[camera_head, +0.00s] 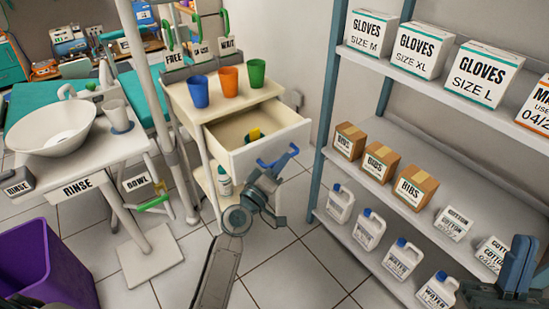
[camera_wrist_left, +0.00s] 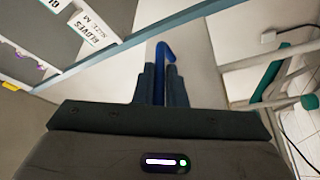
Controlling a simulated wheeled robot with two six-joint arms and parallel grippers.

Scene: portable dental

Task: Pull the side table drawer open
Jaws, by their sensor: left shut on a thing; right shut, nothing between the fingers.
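The side table (camera_head: 176,92) stands in the middle of the head view. Its drawer (camera_head: 262,152) is pulled well out towards me, and its inside shows. A yellow and dark green thing (camera_head: 254,134) lies in the drawer. My left gripper (camera_head: 266,174) is in front of the drawer, shut on the blue handle (camera_head: 283,157). In the left wrist view the blue handle (camera_wrist_left: 161,58) stands between the two dark fingers (camera_wrist_left: 161,85). My right gripper (camera_head: 517,268) is at the lower right, shut and empty, in front of the shelves.
Blue, orange and green cups (camera_head: 228,81) stand on the table top. A shelf rack (camera_head: 322,150) with boxes and jugs is close on the right. A rinse stand with a basin (camera_head: 54,126) and a purple bin (camera_head: 40,262) are at left. Floor in front is clear.

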